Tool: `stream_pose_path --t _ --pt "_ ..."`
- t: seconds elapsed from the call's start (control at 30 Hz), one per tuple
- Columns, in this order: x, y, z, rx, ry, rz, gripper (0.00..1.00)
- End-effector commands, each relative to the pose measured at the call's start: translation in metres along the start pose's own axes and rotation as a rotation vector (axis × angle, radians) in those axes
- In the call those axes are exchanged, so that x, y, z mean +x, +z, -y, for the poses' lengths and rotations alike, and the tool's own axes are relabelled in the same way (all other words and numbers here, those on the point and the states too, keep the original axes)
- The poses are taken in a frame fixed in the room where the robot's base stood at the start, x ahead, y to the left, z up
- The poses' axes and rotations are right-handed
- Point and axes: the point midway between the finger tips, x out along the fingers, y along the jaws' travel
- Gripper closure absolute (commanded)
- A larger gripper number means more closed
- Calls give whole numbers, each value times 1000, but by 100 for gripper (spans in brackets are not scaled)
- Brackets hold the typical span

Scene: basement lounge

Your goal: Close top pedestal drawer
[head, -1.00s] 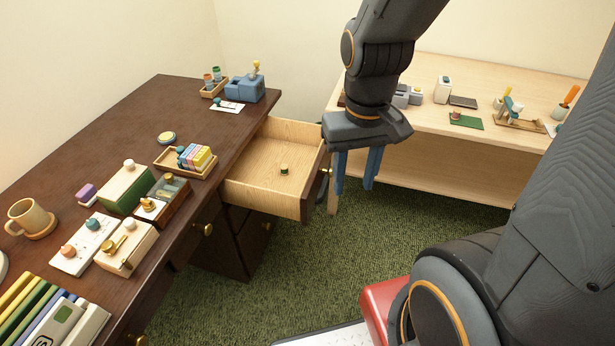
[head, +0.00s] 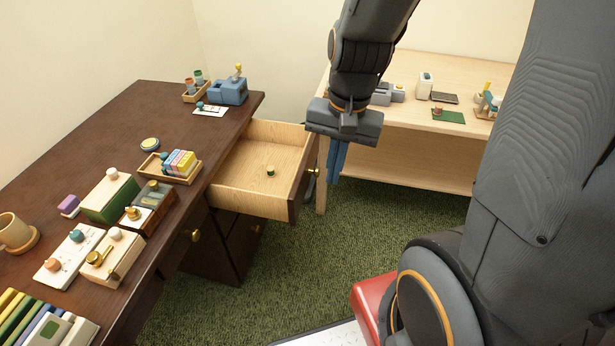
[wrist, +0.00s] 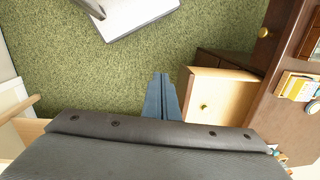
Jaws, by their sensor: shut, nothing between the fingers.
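The top pedestal drawer (head: 240,180) is pulled out from the dark wooden desk (head: 120,150), with a light wood inside and a dark front. A small green-and-brass item (head: 270,171) lies in it. A brass knob (head: 313,171) shows on its front. My gripper (head: 337,176) points down just right of the drawer front, its blue fingers shut together and empty. In the wrist view, the fingers (wrist: 161,92) are left of the open drawer (wrist: 215,92), with a narrow gap. I cannot tell whether they touch the knob.
The desktop holds a mug (head: 15,232), boxes, a tray of coloured blocks (head: 170,168) and a blue device (head: 228,91). A light wood table (head: 400,125) with small items stands behind my gripper.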

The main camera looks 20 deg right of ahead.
Motion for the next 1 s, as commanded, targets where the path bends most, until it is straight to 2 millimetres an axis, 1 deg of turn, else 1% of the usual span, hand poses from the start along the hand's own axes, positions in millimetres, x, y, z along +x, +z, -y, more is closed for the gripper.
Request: stream_pose_path --t 0.03,0.2,0.3,0.4,0.53,0.67,0.73,0.87,1.0 --pt "5 -11 2 168 -19 10 100" --pt "22 -49 12 780 -85 45 100" --pt "31 -69 14 1081 -112 70 100" --pt "37 -84 14 1307 -132 90 100" --pt "42 -95 14 1469 -145 107 100" --pt "49 -98 15 1513 -147 112 100" --pt "56 -98 16 1513 -147 113 100" --pt "77 -98 19 1509 -144 113 100" --pt "106 -98 24 1509 -144 113 100"
